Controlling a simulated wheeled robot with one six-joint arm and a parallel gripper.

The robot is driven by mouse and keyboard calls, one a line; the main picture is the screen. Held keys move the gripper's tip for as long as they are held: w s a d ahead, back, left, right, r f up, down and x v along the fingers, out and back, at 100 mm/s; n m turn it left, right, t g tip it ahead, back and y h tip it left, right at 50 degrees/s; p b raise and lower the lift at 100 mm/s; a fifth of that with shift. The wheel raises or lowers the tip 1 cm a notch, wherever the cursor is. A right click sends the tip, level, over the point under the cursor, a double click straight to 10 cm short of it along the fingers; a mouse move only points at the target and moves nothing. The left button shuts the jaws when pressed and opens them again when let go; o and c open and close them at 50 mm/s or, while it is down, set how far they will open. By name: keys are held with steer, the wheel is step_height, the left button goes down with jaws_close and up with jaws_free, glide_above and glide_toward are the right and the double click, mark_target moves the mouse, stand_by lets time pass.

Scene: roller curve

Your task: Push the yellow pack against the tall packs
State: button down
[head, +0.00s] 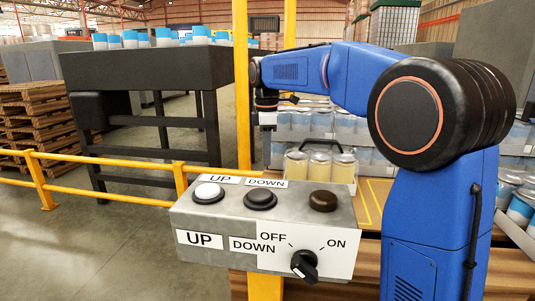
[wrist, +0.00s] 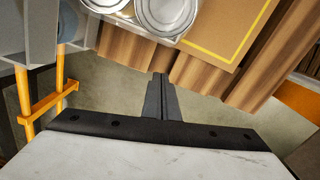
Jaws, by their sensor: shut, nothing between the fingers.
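The yellow pack (head: 320,167) is a group of pale yellow cans with a black handle on top, standing in front of the tall packs (head: 296,121) of blue and white cans. I cannot tell from here whether they touch. My gripper (head: 267,164) points down just left of the yellow pack. In the wrist view, my gripper (wrist: 161,76) is shut and empty, its tips below the metal can lids (wrist: 168,13) at the top edge. A gap shows between the tips and the lids. The cans' far side is out of that view.
A control box (head: 262,220) with buttons and a knob hides the lower front area. A yellow post (head: 242,90) and railing (head: 105,162) stand to the left. A brown sheet with a yellow outline (wrist: 222,30) lies over wooden slats (wrist: 205,72) at the upper right.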

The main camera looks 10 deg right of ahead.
mark_target(286, 174)
steer(key=f, duration=0.7)
steer(key=shift+d+f, duration=0.15)
steer(key=shift+d, duration=0.05)
steer(key=shift+s+d, duration=0.25)
steer(key=shift+d, duration=0.95)
steer(key=shift+s+d, duration=0.1)
steer(key=shift+d, duration=0.55)
steer(key=shift+s+d, duration=0.15)
steer(key=shift+d, duration=0.9)
